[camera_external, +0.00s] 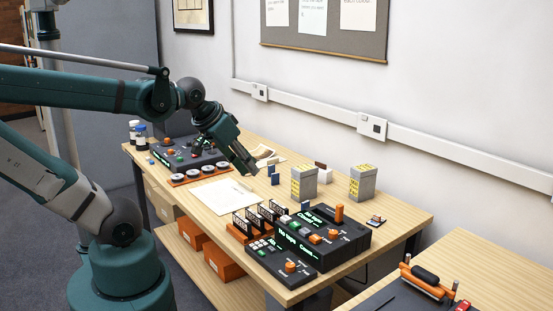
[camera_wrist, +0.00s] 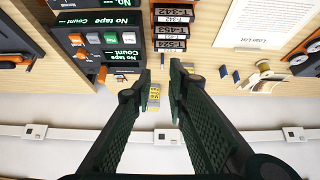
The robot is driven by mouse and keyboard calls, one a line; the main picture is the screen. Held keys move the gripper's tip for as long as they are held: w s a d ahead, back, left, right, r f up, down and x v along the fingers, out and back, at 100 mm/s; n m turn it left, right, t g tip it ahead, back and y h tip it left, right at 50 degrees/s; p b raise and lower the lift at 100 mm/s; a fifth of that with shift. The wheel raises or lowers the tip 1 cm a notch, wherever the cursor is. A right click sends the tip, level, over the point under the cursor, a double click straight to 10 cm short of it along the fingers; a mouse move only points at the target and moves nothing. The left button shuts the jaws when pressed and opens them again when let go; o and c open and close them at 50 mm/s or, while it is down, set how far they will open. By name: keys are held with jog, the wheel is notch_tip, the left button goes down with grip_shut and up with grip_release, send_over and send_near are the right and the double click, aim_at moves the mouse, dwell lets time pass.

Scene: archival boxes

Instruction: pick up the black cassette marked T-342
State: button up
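Several black cassettes with white labels stand in a row in an orange rack (camera_external: 236,233) near the front of the desk. In the wrist view the cassettes (camera_wrist: 173,30) show at top centre with their labels upside down.
A black console with green displays (camera_external: 325,237) stands right of the rack. Two grey boxes with yellow labels (camera_external: 304,183) (camera_external: 363,183) stand near the wall. A paper sheet (camera_external: 223,194) lies left of the rack. Reels (camera_external: 200,172) sit farther left.

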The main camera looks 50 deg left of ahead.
jog(key=m+g+h+p, duration=0.3)
jog(key=m+g+p, duration=0.25)
jog(key=m, duration=0.75)
send_over(254, 213)
jog(key=a+b, duration=0.1)
notch_tip(254, 213, down, 9)
jog(key=f+m, duration=0.1)
jog(key=a+m+g+h, duration=0.1)
jog(key=m, duration=0.1)
jog(key=f+m+p, duration=0.1)
jog(key=shift+w+a+f+m, duration=0.1)
jog(key=shift+a+f+m, duration=0.2)
jog(key=shift+a+f, duration=0.05)
jog(key=shift+f+g+h, duration=0.15)
jog(key=shift+g+h, duration=0.1)
jog(key=shift+h, duration=0.05)
jog(key=shift+x, duration=1.3)
jog(key=shift+f, duration=0.1)
jog(key=shift+b+x, duration=1.05)
jog(key=shift+x, duration=1.45)
